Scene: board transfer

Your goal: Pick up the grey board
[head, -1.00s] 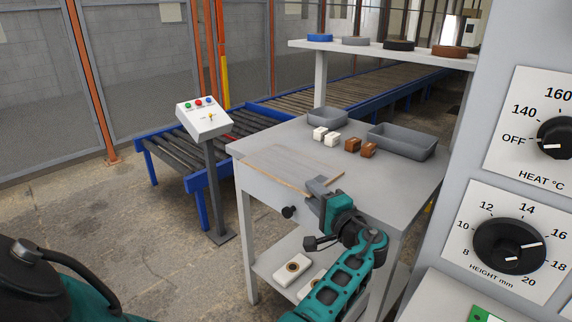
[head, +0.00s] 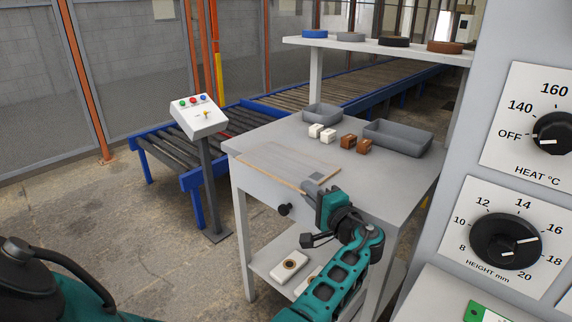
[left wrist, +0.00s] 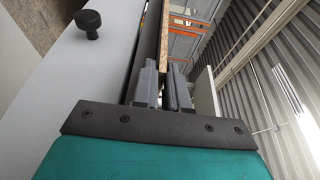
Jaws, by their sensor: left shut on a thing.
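The grey board (head: 275,166) is a thin flat sheet with a brown front edge, lying on the grey table (head: 385,183) at its near left part. In the head view, my left gripper (head: 312,189) is at the board's front right corner and shut on its edge. The board looks flat, and I see no clear gap under it. In the left wrist view, the two grey fingers (left wrist: 165,84) are close together around the board's edge. My right gripper does not show in either view.
White blocks (head: 321,132), brown blocks (head: 355,141) and two grey trays (head: 398,139) stand behind the board. A black knob (head: 285,209) sticks out below the tabletop. A control post (head: 212,170) and roller conveyor (head: 170,148) are left. A large dial panel (head: 510,190) is close at right.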

